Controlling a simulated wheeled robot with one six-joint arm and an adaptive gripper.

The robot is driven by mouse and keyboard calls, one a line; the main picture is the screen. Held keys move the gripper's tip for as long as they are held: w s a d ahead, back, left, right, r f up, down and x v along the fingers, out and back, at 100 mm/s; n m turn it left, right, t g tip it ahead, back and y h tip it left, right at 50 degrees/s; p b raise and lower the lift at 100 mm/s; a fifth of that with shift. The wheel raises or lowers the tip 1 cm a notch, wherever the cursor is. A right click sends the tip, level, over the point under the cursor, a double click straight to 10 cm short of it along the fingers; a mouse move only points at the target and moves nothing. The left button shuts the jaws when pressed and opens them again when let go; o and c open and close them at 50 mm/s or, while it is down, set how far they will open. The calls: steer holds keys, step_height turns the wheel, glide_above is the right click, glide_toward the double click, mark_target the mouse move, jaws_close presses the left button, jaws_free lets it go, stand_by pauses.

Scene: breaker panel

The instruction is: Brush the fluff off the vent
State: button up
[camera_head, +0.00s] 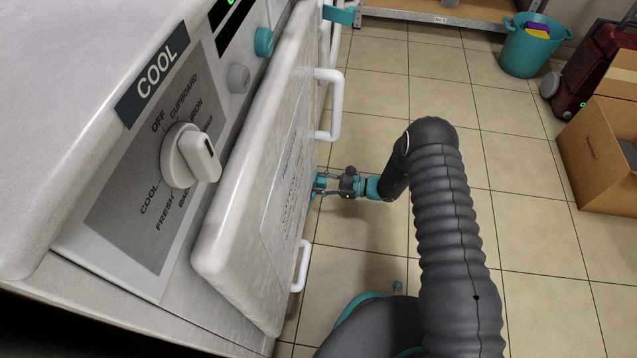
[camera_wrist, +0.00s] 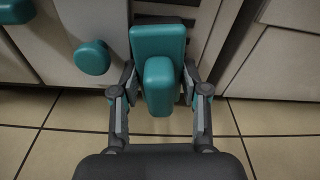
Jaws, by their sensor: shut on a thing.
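My gripper (camera_head: 338,184) is low beside the white machine's front in the head view. In the wrist view my gripper (camera_wrist: 158,82) has its fingers on both sides of a teal block (camera_wrist: 159,88), shut on it. The block stands out from a wider teal plate (camera_wrist: 158,42) against the pale front. I cannot tell whether this is a brush handle or a fixed part; no bristles show. A dark slotted strip (camera_wrist: 165,19) behind the plate may be the vent, mostly hidden. I cannot make out any fluff.
The machine's thick white door (camera_head: 235,225) carries white handles (camera_head: 335,103). A dial (camera_head: 190,155) is on its panel. A teal knob (camera_wrist: 92,57) is left of my fingers. A teal bucket (camera_head: 530,50) and a cardboard box (camera_head: 605,150) stand right. The tiled floor (camera_head: 535,245) between is clear.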

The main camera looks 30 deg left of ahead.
mark_target(317, 178)
steer(key=shift+w+d+r+p, duration=0.15)
steer(key=shift+r+p, duration=0.35)
steer(key=shift+r, duration=0.95)
steer(key=shift+f+b, duration=0.75)
steer(key=shift+f, duration=0.75)
steer(key=shift+a+r+p, duration=0.15)
steer(key=shift+r+p, duration=0.2)
steer(key=shift+r, duration=0.35)
steer(key=shift+a+r+p, duration=0.15)
steer(key=shift+r+p, duration=0.2)
steer(key=shift+r, duration=0.5)
steer(key=shift+c, duration=0.4)
steer(key=shift+s+f+b, duration=0.2)
steer(key=shift+f+b, duration=0.5)
steer(key=shift+f, duration=0.9)
steer(key=shift+d+r+p, duration=0.1)
steer(key=shift+r+p, duration=0.65)
steer(key=shift+r, duration=0.85)
steer(key=shift+w, duration=0.1)
